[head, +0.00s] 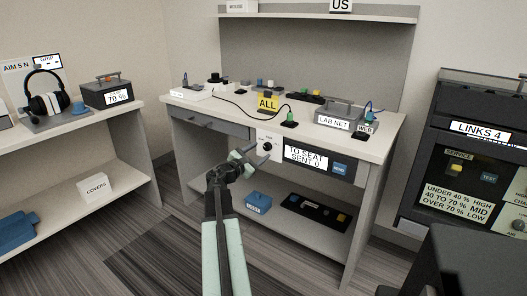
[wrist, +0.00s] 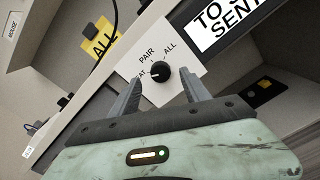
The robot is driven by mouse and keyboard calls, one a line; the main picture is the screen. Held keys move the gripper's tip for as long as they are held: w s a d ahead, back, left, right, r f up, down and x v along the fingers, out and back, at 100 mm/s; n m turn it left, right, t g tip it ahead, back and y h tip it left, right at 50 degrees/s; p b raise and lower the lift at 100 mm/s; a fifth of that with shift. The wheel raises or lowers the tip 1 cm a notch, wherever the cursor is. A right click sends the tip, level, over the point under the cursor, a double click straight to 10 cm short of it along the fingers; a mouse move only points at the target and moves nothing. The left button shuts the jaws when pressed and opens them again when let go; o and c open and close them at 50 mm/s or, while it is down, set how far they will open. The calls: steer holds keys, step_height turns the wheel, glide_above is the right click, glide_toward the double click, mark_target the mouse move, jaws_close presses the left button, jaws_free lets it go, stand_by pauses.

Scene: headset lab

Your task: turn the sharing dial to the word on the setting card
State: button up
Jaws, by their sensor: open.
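The sharing dial (wrist: 160,70) is a small black knob on a white plate on the desk's front, with the words PAIR, ALL and a partly hidden word ending in AT around it. A light mark on the knob points left, toward the partly hidden word. In the head view the dial (head: 267,146) shows just beyond my gripper. The yellow setting card (head: 267,103) on the desk top reads ALL; it also shows in the wrist view (wrist: 101,40). My gripper (wrist: 160,88) is open, its fingers either side of and short of the dial, apparently not touching it.
A display (head: 305,156) reading TO SEAT, SENT 0 is right of the dial, with a blue button (head: 340,168) beside it. A drawer (head: 210,122) is to the left. A lower shelf holds a blue box (head: 258,202). A dark cabinet (head: 475,150) stands at right.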

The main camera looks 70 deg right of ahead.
mark_target(266, 147)
steer(key=x, duration=0.4)
steer(key=shift+d, duration=0.1)
steer(key=c, duration=1.2)
steer(key=shift+s+a, duration=0.1)
steer(key=shift+a, duration=0.15)
steer(key=shift+d, duration=0.15)
